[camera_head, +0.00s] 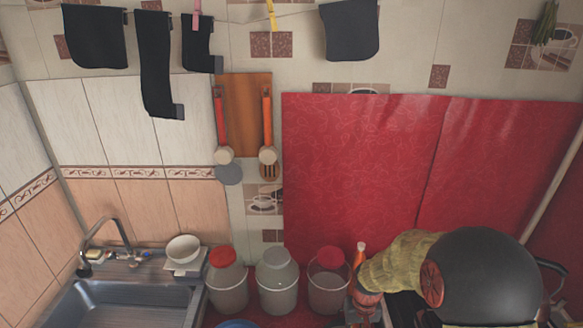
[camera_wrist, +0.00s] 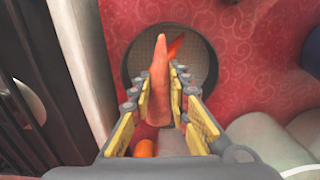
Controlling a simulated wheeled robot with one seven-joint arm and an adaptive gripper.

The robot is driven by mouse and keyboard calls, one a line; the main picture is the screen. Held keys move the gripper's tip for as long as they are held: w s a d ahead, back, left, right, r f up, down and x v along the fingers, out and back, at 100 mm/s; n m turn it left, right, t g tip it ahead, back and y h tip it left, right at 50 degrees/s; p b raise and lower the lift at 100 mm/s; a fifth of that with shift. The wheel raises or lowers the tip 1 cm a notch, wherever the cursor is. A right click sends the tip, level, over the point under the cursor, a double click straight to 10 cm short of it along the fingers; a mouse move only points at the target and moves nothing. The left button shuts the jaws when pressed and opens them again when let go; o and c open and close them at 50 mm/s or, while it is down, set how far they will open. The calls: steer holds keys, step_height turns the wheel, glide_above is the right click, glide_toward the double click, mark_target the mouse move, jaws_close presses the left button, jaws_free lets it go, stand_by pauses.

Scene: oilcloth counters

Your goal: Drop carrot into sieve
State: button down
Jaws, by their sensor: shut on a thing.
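In the wrist view an orange carrot (camera_wrist: 159,72) stands between the yellow pads of my gripper (camera_wrist: 157,84), which is shut on it. The carrot's narrow end points toward the top of the picture. Behind it is a round, dark-rimmed sieve (camera_wrist: 140,58) with a pale mesh bottom, lying on the red oilcloth. The carrot overlaps the sieve's opening in this view and hides part of it. Another orange piece (camera_wrist: 176,45) shows over the mesh, partly hidden by the carrot. In the head view I cannot clearly make out the sieve.
Red oilcloth (camera_wrist: 225,45) surrounds the sieve. In the head view, three buckets (camera_head: 228,292) (camera_head: 278,294) (camera_head: 328,294) stand in a row. A metal sink (camera_head: 120,303) and white bowl (camera_head: 183,248) are at left. A large black rounded object (camera_head: 485,275) fills the lower right.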

steer(key=shift+f+b, duration=1.85)
steer(key=shift+f, duration=0.8)
steer(key=c, duration=1.6)
jaws_free()
step_height(320, 180, up, 12)
steer(key=shift+r, duration=0.1)
